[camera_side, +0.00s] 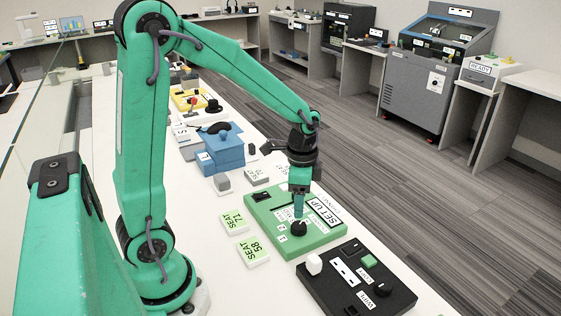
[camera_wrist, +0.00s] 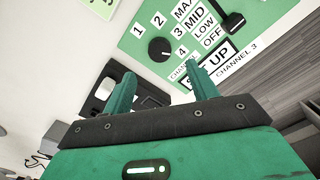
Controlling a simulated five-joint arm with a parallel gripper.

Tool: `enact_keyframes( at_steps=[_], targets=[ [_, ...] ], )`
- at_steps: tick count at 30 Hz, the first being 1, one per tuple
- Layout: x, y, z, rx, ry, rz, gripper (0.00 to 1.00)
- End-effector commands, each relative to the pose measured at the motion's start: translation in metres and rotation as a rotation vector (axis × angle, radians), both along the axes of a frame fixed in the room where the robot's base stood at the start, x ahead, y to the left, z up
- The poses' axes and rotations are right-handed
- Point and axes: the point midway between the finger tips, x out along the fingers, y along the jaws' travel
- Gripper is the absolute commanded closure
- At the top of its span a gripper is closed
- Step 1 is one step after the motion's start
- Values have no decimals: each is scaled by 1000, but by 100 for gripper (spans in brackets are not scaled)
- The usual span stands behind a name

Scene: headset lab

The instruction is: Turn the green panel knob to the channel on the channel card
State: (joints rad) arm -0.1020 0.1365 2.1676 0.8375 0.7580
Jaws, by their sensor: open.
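The green panel (camera_side: 318,238) lies on the white bench, and its upper part shows in the wrist view (camera_wrist: 138,39). Its round black knob (camera_side: 299,228) stands near the front corner; in the wrist view the knob (camera_wrist: 160,49) has the numbers 1 to 4 around it. A small white mark shows on the knob, but I cannot tell surely which number it points at. The white channel card (camera_wrist: 222,60) reads SET UP, CHANNEL 3; it also shows in the side view (camera_side: 324,210). My gripper (camera_side: 299,212) points down just above the knob. Its fingers (camera_wrist: 158,75) are apart and empty.
A black lever (camera_wrist: 231,22) stands beside MAX, MID, LOW and OFF labels on the panel. A black box (camera_side: 356,280) with a white knob and green button sits close in front. Green SEAT cards (camera_side: 235,222) lie left. A blue box (camera_side: 219,150) stands behind.

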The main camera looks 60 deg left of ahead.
Motion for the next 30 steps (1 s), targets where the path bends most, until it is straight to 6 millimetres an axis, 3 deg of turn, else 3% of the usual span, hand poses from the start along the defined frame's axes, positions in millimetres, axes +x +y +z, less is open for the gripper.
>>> enact_keyframes(
  at_steps=[8, 24, 30],
  targets=[
    [-1, 0, -13, 0, 3, 1, 42],
    [-1, 0, -70, 0, 2, 2, 42],
    [-1, 0, -77, 0, 0, 2, 42]
  ],
)
